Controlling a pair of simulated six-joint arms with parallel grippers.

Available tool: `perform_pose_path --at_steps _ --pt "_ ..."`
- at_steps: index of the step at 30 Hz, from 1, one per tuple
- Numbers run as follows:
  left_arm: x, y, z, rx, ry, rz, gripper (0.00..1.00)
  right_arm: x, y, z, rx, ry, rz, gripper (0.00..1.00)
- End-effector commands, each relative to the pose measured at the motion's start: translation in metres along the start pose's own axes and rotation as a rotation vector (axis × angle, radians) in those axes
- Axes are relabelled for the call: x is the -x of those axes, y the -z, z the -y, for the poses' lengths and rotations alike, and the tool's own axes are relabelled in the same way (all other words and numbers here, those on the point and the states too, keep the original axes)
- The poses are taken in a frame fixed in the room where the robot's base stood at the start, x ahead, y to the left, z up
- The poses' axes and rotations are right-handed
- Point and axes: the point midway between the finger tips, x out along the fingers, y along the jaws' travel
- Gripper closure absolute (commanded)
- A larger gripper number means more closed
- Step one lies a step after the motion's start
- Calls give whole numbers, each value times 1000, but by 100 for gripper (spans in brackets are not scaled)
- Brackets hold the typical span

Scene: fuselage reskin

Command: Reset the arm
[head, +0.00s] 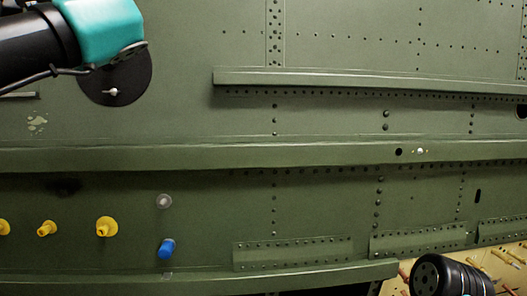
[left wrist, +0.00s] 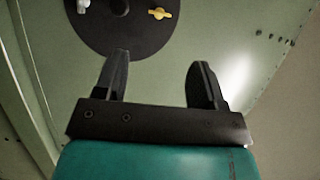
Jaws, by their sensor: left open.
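My left arm comes in from the upper left of the head view, with its teal wrist part (head: 100,30) in front of the green fuselage panel (head: 330,110). The fingers are hidden in that view. In the left wrist view my left gripper (left wrist: 158,60) is open, with its two dark fingers apart and nothing between them. A dark round disc (left wrist: 115,25) with a white knob (left wrist: 83,5) and a yellow knob (left wrist: 160,13) is beyond the fingertips. My right gripper is not in view.
A dark round disc (head: 125,85) with a white fastener sits beside my left wrist. Several yellow plugs (head: 106,227), a blue plug (head: 167,249) and a pale round piece (head: 164,201) are on the lower panel. A black ribbed cylinder (head: 455,278) is at the lower right.

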Motion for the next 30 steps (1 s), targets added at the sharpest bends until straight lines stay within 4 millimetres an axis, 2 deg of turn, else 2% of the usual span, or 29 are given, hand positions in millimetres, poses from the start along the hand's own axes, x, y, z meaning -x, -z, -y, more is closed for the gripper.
perform_pose_path --at_steps 15,19,30 --pt "-81 0 -1 -1 -2 3 36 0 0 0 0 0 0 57" --pt "-98 0 -1 -1 -1 3 36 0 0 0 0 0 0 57" --pt "-123 0 -1 -12 4 0 36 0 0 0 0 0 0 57"
